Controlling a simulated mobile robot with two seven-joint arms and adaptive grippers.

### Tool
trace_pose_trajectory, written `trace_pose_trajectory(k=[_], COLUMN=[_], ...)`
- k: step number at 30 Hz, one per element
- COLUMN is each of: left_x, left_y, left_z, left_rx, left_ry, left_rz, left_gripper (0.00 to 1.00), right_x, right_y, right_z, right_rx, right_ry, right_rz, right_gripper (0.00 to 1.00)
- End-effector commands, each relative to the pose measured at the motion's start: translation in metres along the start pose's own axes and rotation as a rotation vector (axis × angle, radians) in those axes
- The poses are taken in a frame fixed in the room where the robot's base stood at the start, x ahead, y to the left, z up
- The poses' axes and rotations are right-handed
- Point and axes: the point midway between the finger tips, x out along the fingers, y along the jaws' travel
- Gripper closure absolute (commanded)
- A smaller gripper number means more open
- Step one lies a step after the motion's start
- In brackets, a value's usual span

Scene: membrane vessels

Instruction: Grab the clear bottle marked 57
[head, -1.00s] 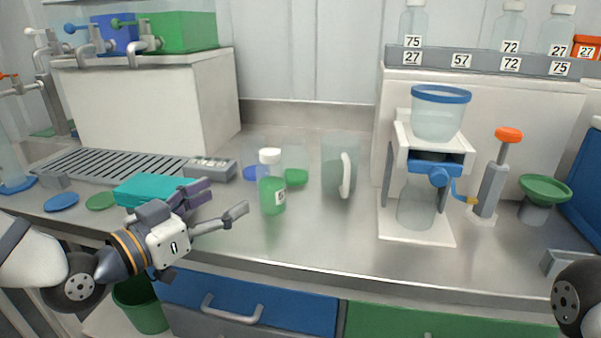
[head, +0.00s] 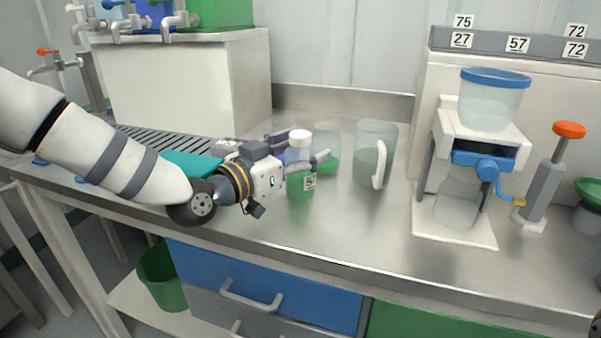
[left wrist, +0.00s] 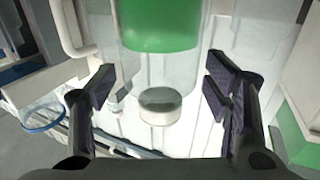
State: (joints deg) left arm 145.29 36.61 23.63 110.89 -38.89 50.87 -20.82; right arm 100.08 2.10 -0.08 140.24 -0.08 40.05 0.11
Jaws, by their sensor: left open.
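The clear bottle (head: 301,186) holds green contents and has a white cap (head: 299,139). It stands upright on the steel counter. In the left wrist view the bottle's cap (left wrist: 160,104) and green contents (left wrist: 160,28) show upside down between the spread fingers (left wrist: 160,92). Whether the fingers touch it cannot be told. My right gripper is out of view.
A clear jug (head: 366,163) with a white handle stands right of the bottle, and a clear vessel (head: 329,145) with green stands behind. A white stand (head: 447,235) with a blue-rimmed funnel (head: 495,98) is further right. The counter's front strip is bare.

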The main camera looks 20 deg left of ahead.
Motion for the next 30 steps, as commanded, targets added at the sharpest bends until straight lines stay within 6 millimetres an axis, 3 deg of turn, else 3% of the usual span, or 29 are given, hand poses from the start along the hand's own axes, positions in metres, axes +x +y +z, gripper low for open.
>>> trace_pose_trajectory(k=[2, 9, 10, 20, 24, 30], left_x=[0.000, -0.001, -0.001, -0.001, -0.001, -0.045], left_y=[0.000, 0.000, 0.000, 0.000, 0.000, 0.024], left_z=[-0.001, -0.001, -0.001, -0.010, -0.040, -0.107], left_rx=[0.001, 0.001, 0.001, 0.003, 0.007, 0.013], left_ry=[0.001, 0.001, 0.001, 0.005, 0.012, 0.027], left_rz=[0.000, 0.000, 0.000, 0.000, 0.000, 0.002], left_gripper=[0.32, 0.86, 0.89, 0.89, 0.89, 0.89], right_x=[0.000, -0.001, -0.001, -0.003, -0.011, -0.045], right_y=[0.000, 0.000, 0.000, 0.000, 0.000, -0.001], right_z=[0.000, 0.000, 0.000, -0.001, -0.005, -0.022], right_rx=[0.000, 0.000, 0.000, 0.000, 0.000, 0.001], right_ry=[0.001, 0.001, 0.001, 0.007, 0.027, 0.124], right_rz=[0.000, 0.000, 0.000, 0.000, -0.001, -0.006], right_gripper=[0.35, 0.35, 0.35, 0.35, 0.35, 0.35])
